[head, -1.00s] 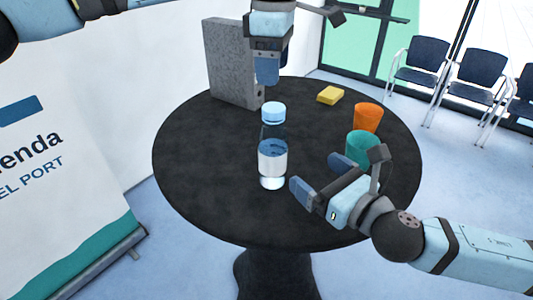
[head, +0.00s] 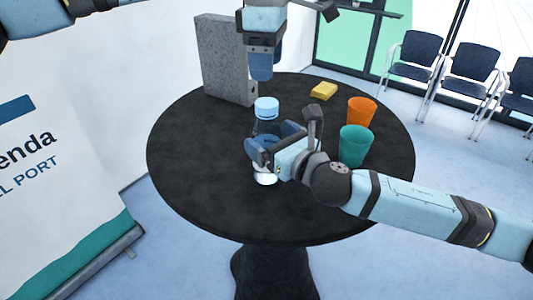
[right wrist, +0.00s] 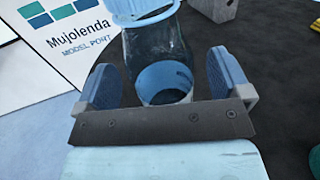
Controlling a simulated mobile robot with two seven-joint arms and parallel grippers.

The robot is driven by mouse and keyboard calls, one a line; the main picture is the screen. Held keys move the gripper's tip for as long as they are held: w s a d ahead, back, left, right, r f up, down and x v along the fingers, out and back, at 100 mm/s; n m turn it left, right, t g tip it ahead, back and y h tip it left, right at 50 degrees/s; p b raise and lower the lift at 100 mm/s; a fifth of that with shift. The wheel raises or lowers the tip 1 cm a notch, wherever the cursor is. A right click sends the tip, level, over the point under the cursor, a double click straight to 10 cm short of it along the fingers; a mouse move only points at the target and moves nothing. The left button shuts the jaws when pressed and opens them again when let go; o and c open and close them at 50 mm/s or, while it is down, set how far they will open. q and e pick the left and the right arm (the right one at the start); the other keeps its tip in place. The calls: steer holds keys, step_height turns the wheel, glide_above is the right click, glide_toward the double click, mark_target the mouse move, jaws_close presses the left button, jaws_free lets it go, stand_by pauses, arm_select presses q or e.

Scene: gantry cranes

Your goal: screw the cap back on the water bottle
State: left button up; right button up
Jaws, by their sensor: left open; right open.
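The clear water bottle (head: 266,128) stands upright on the black round table (head: 200,185). Its light blue cap (head: 266,106) sits at the top; I cannot tell how tightly. My right gripper (head: 274,141) is open, with its fingers on either side of the bottle body and hiding part of it. In the right wrist view the bottle (right wrist: 160,60) stands between the two open fingers (right wrist: 165,78), with the cap (right wrist: 142,8) at the top edge. Contact is not clear. My left gripper (head: 261,68) points down, open and empty, above and behind the cap.
A grey speckled block (head: 222,60) stands at the back left of the table. A yellow sponge (head: 323,91), an orange cup (head: 361,112) and a teal cup (head: 355,146) are to the right. The table's left and front are clear. Chairs (head: 415,65) stand beyond.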

steer(key=shift+x, duration=0.85)
steer(key=c, duration=1.7)
jaws_close()
arm_select(q)
steer(key=n, duration=0.6)
steer(key=shift+n, duration=0.4)
steer(key=n, duration=2)
